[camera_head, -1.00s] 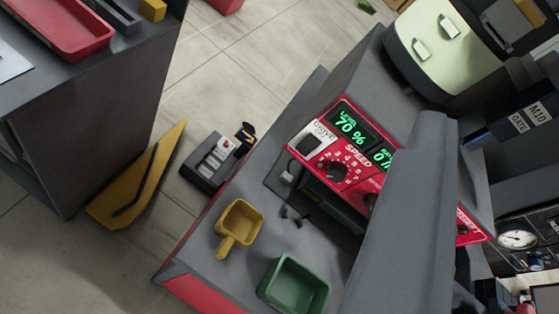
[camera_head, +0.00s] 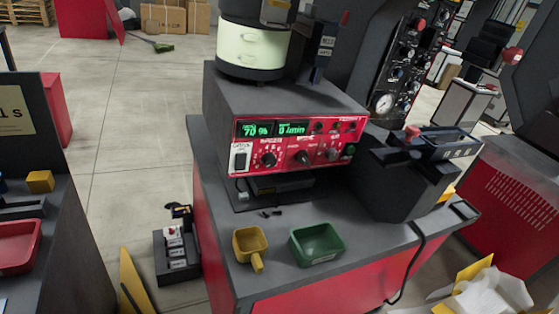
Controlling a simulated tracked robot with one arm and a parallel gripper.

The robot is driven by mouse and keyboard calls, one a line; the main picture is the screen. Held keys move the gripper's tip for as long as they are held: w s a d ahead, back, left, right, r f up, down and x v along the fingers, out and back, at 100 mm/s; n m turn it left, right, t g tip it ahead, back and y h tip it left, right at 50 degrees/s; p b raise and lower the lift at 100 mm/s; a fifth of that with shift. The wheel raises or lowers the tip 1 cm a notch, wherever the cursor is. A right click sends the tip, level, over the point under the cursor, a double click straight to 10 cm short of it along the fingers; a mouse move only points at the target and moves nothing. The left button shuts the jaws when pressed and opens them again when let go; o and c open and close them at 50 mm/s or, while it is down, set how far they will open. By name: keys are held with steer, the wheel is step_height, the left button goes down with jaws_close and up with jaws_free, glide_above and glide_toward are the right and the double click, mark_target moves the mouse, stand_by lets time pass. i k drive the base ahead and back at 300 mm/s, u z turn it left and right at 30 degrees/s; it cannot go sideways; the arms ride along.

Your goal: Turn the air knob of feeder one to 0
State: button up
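The feeder's control unit has a red front panel (camera_head: 288,172) below a pale green bowl (camera_head: 252,48). Its left green display (camera_head: 256,130) reads 70 %. The right display (camera_head: 291,129) seems to read 0 l/min. Two larger black knobs sit below: the left speed knob (camera_head: 268,160) and a middle knob (camera_head: 302,157), likely the air knob. Their small markings, and which way the middle knob points, are too small to read. My gripper is not recognisable in the view, and nothing covers the two knobs.
A yellow scoop (camera_head: 250,244) and a green tray (camera_head: 317,244) lie on the table (camera_head: 375,250) in front. A dark box (camera_head: 402,180) with a red button stands close to the panel's right end. A gauge panel (camera_head: 402,82) stands behind. Clear floor lies to the left.

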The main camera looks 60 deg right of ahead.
mark_target(331, 155)
steer(key=u, duration=0.85)
steer(key=k, duration=1.35)
steer(key=z, duration=1.45)
steer(key=i, duration=1)
